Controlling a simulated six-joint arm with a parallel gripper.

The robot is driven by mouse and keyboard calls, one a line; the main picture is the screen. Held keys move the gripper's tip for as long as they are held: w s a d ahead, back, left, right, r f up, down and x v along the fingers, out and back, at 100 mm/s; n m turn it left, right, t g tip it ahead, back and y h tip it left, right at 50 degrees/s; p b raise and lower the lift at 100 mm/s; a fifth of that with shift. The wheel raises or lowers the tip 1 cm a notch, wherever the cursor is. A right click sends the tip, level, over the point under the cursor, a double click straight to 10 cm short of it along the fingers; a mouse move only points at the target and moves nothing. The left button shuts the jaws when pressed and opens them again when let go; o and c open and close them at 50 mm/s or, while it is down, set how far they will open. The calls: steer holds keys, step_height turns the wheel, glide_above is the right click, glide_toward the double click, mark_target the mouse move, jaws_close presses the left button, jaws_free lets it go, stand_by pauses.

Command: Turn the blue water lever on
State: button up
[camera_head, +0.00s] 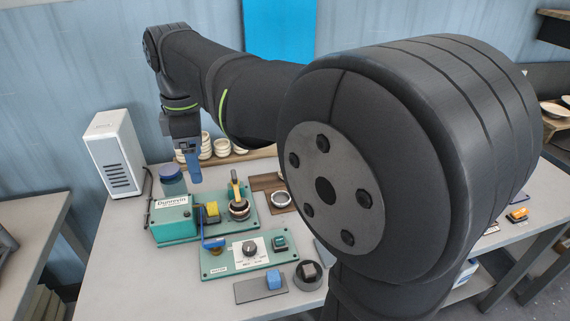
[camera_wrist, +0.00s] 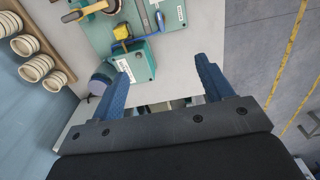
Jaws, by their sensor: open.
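The blue water lever (camera_head: 213,242) is in the head view, beside the yellow block and above the left end of the front green panel (camera_head: 247,257). In the wrist view, a blue-grey handle (camera_wrist: 160,20) at the top appears to be this lever, though it is small there. My gripper (camera_head: 194,178) hangs above the back left of the bench, behind and above the teal box, apart from the lever. In the wrist view its two blue fingers (camera_wrist: 162,63) are spread with nothing between them.
The teal Dunrevin box (camera_head: 173,218) stands left of the lever, next to the yellow block (camera_head: 212,211). A white case (camera_head: 114,153) is at the far left. Stacked bowls (camera_head: 206,147) line the back. My arm hides the bench's right middle.

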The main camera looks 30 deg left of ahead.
steer(key=f+m, duration=0.2)
steer(key=m, duration=1.6)
glide_toward(214, 240)
step_height(214, 240, down, 9)
steer(key=shift+r, duration=0.15)
steer(key=shift+c, duration=0.4)
steer(key=c, duration=0.9)
